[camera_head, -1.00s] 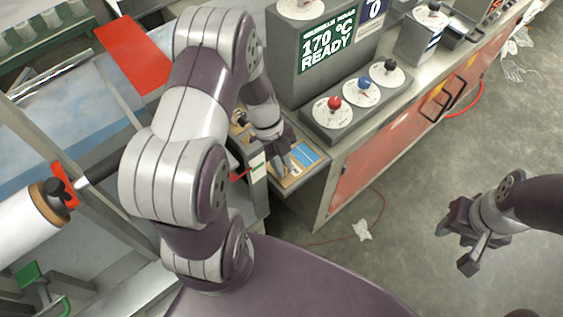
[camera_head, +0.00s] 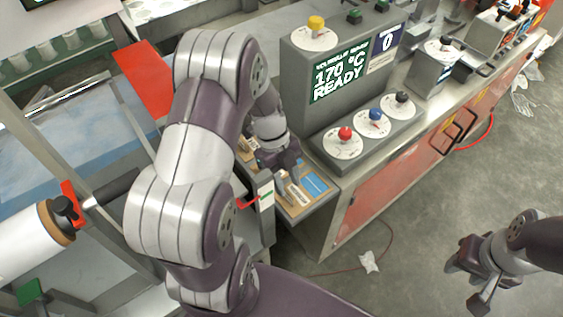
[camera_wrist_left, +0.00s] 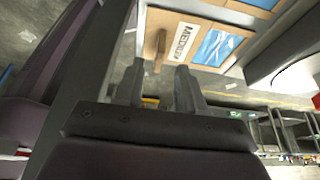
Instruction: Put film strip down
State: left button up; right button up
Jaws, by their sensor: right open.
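A blue film strip (camera_head: 315,184) lies in a shallow tan tray with compartments (camera_head: 293,208) at the end of the machine bench. The blue strip also shows in the left wrist view (camera_wrist_left: 217,47), beside a white label reading "MEDIUM" (camera_wrist_left: 184,41). My left gripper (camera_head: 286,182) reaches down over the tray, left of the blue strip. In the left wrist view its two fingers (camera_wrist_left: 160,72) stand apart, with a tan upright piece (camera_wrist_left: 160,50) seen past their tips. I see nothing held between them. My right gripper (camera_head: 468,282) is open and empty above the floor.
A white roll (camera_head: 30,238) is at the left. The floor at right is mostly clear.

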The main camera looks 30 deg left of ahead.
pick_arm(q)
jog(key=shift+v, duration=1.15)
jog(key=p+v, duration=0.3)
jog(key=v, duration=0.2)
jog(key=shift+a+r, duration=0.1)
jog(key=shift+r, duration=0.1)
jog(key=shift+r, duration=0.1)
